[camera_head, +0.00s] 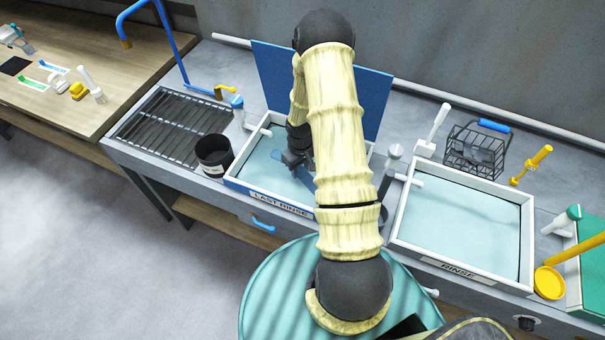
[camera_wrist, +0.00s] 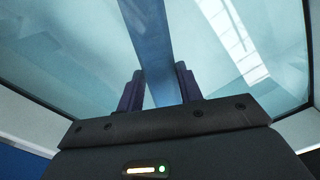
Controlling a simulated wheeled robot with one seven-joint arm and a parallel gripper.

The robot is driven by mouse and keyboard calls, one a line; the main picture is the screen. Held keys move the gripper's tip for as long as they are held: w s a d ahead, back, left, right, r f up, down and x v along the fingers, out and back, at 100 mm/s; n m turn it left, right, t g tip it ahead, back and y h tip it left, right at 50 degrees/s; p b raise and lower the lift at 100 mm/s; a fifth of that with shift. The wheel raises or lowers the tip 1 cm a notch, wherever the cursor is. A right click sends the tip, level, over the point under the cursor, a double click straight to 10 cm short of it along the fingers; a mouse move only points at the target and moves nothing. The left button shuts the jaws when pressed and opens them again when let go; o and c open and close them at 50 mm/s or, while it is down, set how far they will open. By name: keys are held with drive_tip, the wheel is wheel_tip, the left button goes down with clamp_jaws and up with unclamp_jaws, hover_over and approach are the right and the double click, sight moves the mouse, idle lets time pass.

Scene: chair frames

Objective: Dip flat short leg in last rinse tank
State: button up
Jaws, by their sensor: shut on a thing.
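The last rinse tank (camera_head: 243,186) is the blue-fronted basin with a LAST RINSE label, filled with pale blue water. My gripper (camera_head: 293,160) is over this tank, with my arm hiding its right part. In the wrist view my gripper (camera_wrist: 160,92) is shut on a flat blue bar, the flat short leg (camera_wrist: 155,45). The leg extends away from the fingers over or into the water; I cannot tell how deep it is. In the head view the leg (camera_head: 303,176) shows as a short blue strip beside my arm.
A rinse tank (camera_head: 399,215) stands right of my arm, with a wire basket (camera_head: 476,149) behind it. A black pot (camera_head: 214,155) and a drain rack (camera_head: 172,127) are on the left. A blue panel (camera_head: 272,75) stands behind the last rinse tank. A round teal ribbed surface (camera_head: 270,290) is in front.

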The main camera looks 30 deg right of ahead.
sight(301, 170)
wheel_tip(301, 170, up, 12)
drive_tip(key=p, duration=0.8)
drive_tip(key=shift+p, duration=0.3)
